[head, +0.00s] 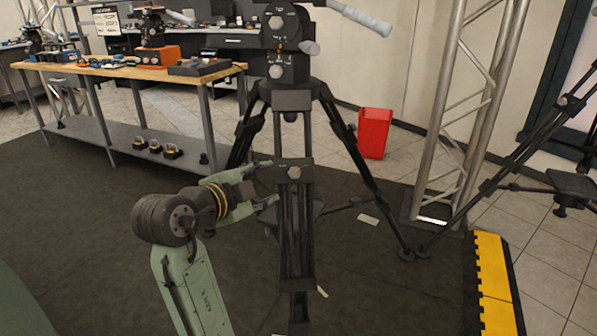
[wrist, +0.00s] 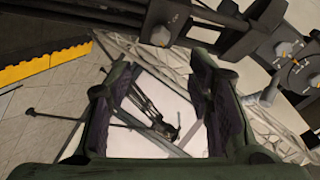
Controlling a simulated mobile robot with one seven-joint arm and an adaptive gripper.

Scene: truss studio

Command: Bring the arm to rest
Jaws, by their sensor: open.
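My arm, pale green with a dark wrist joint, reaches up from the bottom of the head view. My gripper (head: 268,184) is open, its fingers pointing right towards a large black tripod (head: 293,230). In the head view the fingertips overlap the tripod's edge; I cannot tell whether they touch it. In the wrist view my gripper (wrist: 163,75) has its two dark-padded fingers spread wide, with nothing between them but distant background. The tripod's head, with its dials, shows close by at the upper right of the wrist view (wrist: 285,45).
A wooden-topped workbench (head: 120,70) with gear stands at the back left. A red bin (head: 374,133), a metal truss (head: 440,120) and another tripod (head: 515,165) stand right. A yellow-black ramp edge (head: 492,285) borders the dark mat. The mat is open on the left.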

